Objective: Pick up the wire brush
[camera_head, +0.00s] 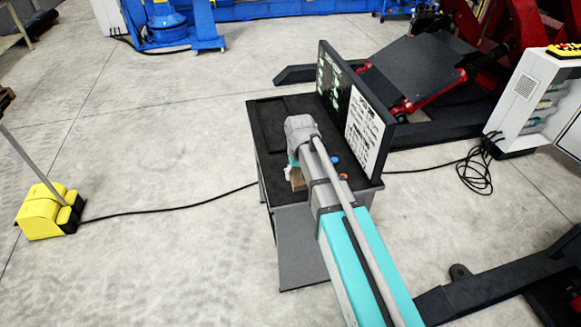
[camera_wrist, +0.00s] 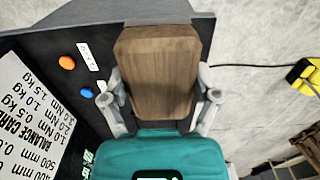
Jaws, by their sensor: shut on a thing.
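The wire brush shows in the wrist view as a wooden block (camera_wrist: 158,72) with visible grain; no bristles show from this angle. My gripper (camera_wrist: 157,95) is shut on it, one grey finger on each side of the wood. In the head view, a small brown part of the brush (camera_head: 297,180) shows below my wrist, over the table. My arm hides most of the gripper there. I cannot tell whether the brush touches the tabletop.
The dark table (camera_head: 268,122) has an upright printed board (camera_head: 352,110) along its right side. An orange disc (camera_wrist: 67,62) and a blue disc (camera_wrist: 87,93) lie on the tabletop beside small labels. A yellow foot-pedal unit (camera_head: 42,212) stands on the open floor at left.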

